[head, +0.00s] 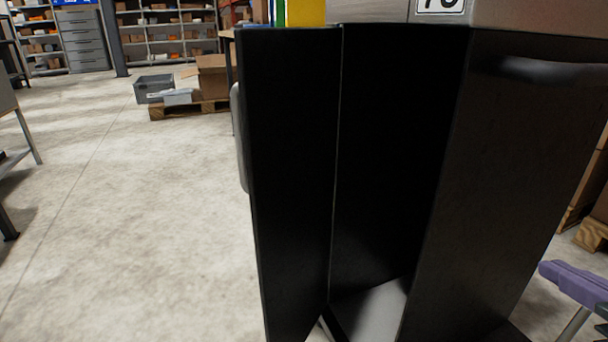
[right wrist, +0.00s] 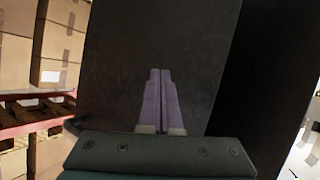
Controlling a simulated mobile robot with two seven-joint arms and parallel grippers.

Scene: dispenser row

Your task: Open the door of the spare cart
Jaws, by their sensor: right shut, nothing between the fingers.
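The spare cart (head: 490,190) is a tall black cabinet that fills the middle and right of the head view. Its door (head: 292,180) is the black panel on the left, standing open and swung out at an angle. A grey handle (head: 240,140) shows at the door's outer left edge. The dark interior (head: 390,150) is visible, with a lighter floor at its bottom. My right gripper (head: 548,270) has purple fingers and is at the lower right, beside the cart's side panel. In the right wrist view the gripper (right wrist: 160,72) is shut and empty, before a dark panel. My left gripper is not in view.
A dark bar (head: 550,70) runs along the top of the cart's right side. Colored binders (head: 300,12) stand on top. A pallet with boxes (head: 190,108) and a grey crate (head: 153,88) lie behind on the left. The concrete floor (head: 140,220) at left is clear.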

